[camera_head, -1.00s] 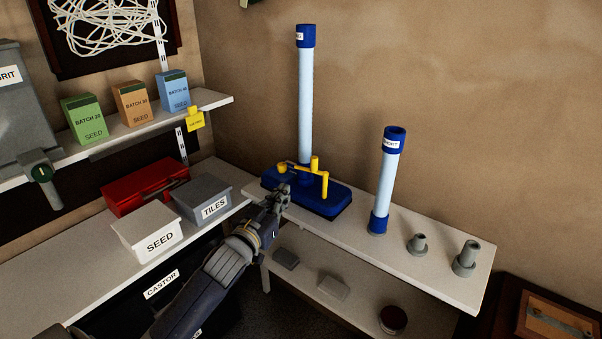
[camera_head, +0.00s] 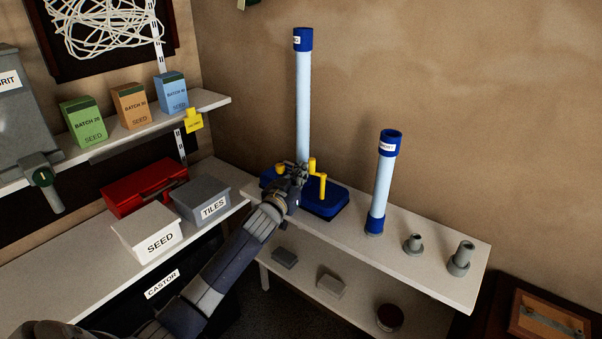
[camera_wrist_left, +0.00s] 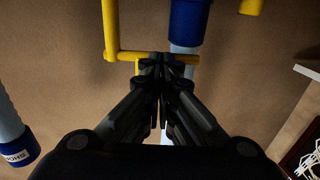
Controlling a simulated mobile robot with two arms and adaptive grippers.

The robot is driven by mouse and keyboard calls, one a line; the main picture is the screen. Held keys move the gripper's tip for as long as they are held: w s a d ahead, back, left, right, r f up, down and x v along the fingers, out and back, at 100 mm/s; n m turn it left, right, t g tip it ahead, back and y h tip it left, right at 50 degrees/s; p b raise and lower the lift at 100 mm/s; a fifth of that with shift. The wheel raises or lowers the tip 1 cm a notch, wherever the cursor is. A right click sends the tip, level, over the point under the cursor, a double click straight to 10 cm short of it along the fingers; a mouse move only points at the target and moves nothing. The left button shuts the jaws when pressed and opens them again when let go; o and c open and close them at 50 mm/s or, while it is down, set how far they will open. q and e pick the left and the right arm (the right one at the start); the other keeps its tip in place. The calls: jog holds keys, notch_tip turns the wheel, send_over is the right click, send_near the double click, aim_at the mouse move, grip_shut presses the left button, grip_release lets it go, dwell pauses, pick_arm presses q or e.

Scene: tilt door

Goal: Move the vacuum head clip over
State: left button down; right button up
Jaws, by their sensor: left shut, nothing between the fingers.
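The yellow clip (camera_head: 322,180) is a bent bar on the blue vacuum head (camera_head: 324,208), at the foot of the tall tube (camera_head: 303,105) with blue ends. My left gripper (camera_head: 300,170) is in front of the clip and hides part of it. In the left wrist view the gripper (camera_wrist_left: 160,62) is shut, its fingertips at the yellow bar (camera_wrist_left: 124,56). I cannot tell whether they touch it. The fingers hold nothing between them. My right gripper is not in view.
A shorter tube (camera_head: 384,180) and two grey fittings (camera_head: 414,243) (camera_head: 460,258) stand on the white bench (camera_head: 425,272), right of the vacuum head. On the left are a TILES box (camera_head: 203,198), a SEED box (camera_head: 148,232) and a red case (camera_head: 145,187).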

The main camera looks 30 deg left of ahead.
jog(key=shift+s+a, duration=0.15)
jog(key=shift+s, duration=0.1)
pick_arm(q)
jog(key=shift+w+a, duration=0.55)
jog(key=shift+w, duration=0.15)
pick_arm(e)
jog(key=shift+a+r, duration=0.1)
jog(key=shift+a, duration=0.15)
pick_arm(q)
jog(key=shift+s, duration=0.1)
